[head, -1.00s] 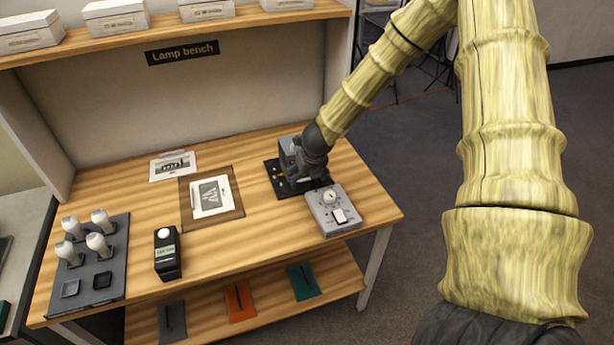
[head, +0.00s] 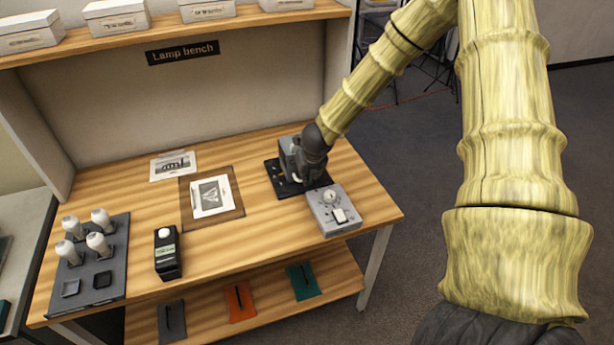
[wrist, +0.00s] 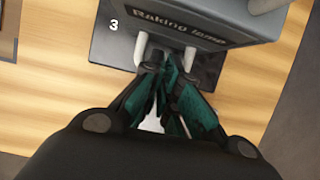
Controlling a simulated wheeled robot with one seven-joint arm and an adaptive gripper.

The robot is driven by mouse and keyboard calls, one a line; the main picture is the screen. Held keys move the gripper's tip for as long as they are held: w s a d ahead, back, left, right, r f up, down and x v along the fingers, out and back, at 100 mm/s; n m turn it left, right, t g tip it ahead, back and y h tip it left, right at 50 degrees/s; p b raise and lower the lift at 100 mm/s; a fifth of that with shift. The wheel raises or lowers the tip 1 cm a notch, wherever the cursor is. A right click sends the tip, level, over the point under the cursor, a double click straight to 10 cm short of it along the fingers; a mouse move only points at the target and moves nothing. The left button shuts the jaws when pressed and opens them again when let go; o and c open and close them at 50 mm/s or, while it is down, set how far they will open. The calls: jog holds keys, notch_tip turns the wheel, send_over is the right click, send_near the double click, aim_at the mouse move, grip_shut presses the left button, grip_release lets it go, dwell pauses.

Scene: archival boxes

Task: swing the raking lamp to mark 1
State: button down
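The raking lamp is a grey box (wrist: 215,20) with a "Raking lamp" label, on a dark base plate (wrist: 110,55) at the bench's right; the lamp also shows in the head view (head: 287,148). A white number 3 is on the plate's left in the wrist view. Mark 1 cannot be made out. Two short white posts (wrist: 140,48) stand out from the lamp's near side. My gripper (wrist: 170,62) has its teal-padded fingers drawn together between these posts, with no object clearly held. Contact with the posts is unclear. In the head view my gripper (head: 312,165) partly hides the lamp.
A grey control box (head: 336,210) with a dial and switch stands close in front of the plate. Bare wood lies between.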

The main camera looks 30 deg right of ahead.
jog(key=shift+a+f, duration=0.15)
jog(key=a+m+b, duration=0.1)
jog(key=w+a+m+h+b, duration=0.1)
jog(key=m+b, duration=0.1)
jog(key=shift+f+g, duration=0.1)
jog(key=shift+g, duration=0.2)
jog(key=shift+w+a+m+h+b, duration=0.3)
jog(key=shift+a+m+b, duration=0.2)
jog(key=shift+m+b, duration=0.25)
jog(key=shift+w+a+m+h+b, duration=0.2)
jog(key=shift+w+a+m+b, duration=0.2)
jog(key=shift+a+m+b, duration=0.25)
jog(key=shift+d+r+g, duration=0.15)
jog(key=shift+r+g, duration=0.05)
jog(key=shift+g, duration=0.1)
jog(key=c, duration=2.2)
grip_release()
